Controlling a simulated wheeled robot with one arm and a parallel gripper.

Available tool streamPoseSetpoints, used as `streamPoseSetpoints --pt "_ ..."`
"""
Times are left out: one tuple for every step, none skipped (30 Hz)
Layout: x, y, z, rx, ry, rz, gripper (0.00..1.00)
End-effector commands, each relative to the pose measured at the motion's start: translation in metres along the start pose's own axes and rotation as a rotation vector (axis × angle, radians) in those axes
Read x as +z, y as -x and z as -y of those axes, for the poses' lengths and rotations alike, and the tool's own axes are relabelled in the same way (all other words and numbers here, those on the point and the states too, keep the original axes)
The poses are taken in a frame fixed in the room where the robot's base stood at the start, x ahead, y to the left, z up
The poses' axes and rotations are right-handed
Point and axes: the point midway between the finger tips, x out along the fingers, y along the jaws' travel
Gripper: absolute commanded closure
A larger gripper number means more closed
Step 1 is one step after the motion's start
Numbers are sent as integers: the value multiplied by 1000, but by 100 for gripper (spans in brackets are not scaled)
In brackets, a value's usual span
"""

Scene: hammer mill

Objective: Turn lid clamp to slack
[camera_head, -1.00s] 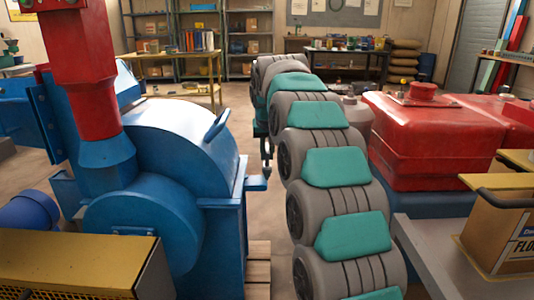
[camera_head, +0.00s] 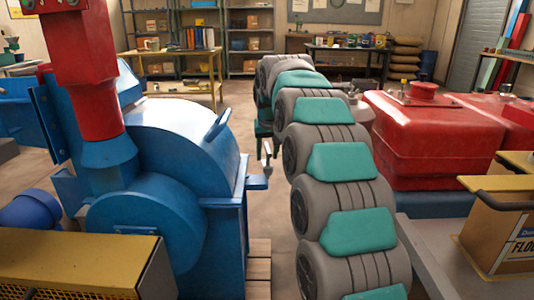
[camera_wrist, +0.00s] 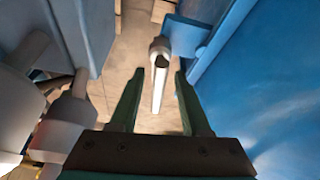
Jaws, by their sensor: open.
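In the wrist view, a pale metal rod with a grey round collar (camera_wrist: 160,58) hangs at a blue bracket (camera_wrist: 185,36); it looks like the lid clamp. My gripper (camera_wrist: 157,80) is open, with one green finger on each side of the rod. I see gaps between the fingers and the rod, and nothing is gripped. In the head view, my gripper (camera_head: 265,150) is small and far off, just right of the blue mill housing (camera_head: 180,145). The clamp is hard to make out there.
The blue mill wall (camera_wrist: 265,85) stands close on the right in the wrist view. A red tank (camera_head: 425,140) stands right of my arm in the head view. A wooden pallet (camera_head: 258,270) lies at the mill's foot. A cardboard box (camera_head: 495,235) is at the right.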

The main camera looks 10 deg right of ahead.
Motion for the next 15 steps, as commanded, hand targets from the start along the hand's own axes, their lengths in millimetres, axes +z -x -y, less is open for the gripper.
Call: streamPoseSetpoints --pt "0 2 0 0 0 -1 53" --pt "0 3 0 0 0 -1 53" --pt "-1 5 0 0 0 -2 53" --pt "-1 7 0 0 0 -2 53" --pt "-1 10 0 0 0 -3 53" --pt "-1 15 0 0 0 -4 53" --pt "-2 18 0 0 0 -5 53" --pt "-2 23 0 0 0 -6 53" --pt "-2 29 0 0 0 -7 53" --pt "-2 34 0 0 0 -6 53" --pt "-2 39 0 0 0 -5 53" --pt "-1 45 0 0 0 -3 53" --pt "-1 50 0 0 0 -3 53" --pt "-1 55 1 0 1 -3 53" --pt "-1 61 1 0 1 -4 53"
